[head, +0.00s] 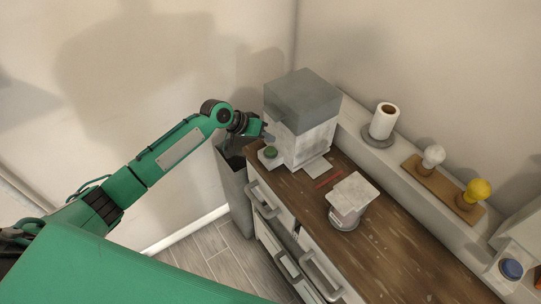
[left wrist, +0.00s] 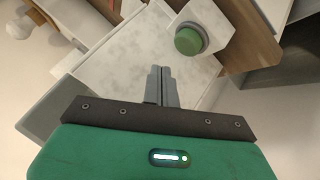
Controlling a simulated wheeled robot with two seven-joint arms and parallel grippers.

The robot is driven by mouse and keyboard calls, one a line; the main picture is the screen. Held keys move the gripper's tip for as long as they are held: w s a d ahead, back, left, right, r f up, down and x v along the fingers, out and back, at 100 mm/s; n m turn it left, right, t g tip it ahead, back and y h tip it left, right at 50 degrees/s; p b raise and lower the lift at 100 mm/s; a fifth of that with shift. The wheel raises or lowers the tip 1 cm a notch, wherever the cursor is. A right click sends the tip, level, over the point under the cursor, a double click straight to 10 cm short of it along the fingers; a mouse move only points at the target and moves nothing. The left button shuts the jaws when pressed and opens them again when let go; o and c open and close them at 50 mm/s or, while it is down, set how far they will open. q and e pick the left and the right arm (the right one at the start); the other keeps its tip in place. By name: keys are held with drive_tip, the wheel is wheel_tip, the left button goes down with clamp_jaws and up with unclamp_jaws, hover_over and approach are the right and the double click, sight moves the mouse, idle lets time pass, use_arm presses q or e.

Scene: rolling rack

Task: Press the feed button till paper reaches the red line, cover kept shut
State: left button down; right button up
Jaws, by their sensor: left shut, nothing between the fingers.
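The white machine (head: 306,143) stands at the far end of the wooden rack top, with its grey cover (head: 303,100) down on top. A green feed button (head: 270,152) sits on a small pale base at its left; the button also shows in the left wrist view (left wrist: 188,41). A pale paper strip (head: 318,168) sticks out at the machine's front. A red line (head: 328,178) lies on the wood, with a small gap to the strip. My left gripper (head: 264,132) is shut and empty beside the machine, near the button. In the wrist view its fingertips (left wrist: 160,70) appear apart from the button.
A pale block on a round base (head: 349,198) stands in front of the red line. A paper roll (head: 384,121) and a board with a white bulb (head: 433,156) and a yellow bulb (head: 478,189) stand along the wall ledge. A grey bin (head: 235,190) stands beside the rack.

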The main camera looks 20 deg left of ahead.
sight(275, 149)
use_arm(q)
wheel_tip(275, 149, down, 2)
drive_tip(key=shift+f+b, duration=0.2)
drive_tip(key=shift+b, duration=0.15)
idle(1.7)
drive_tip(key=shift+f, duration=0.4)
drive_tip(key=shift+f, duration=0.45)
idle(0.6)
drive_tip(key=shift+r, duration=0.1)
drive_tip(key=shift+r+p, duration=0.55)
drive_tip(key=shift+r, duration=0.25)
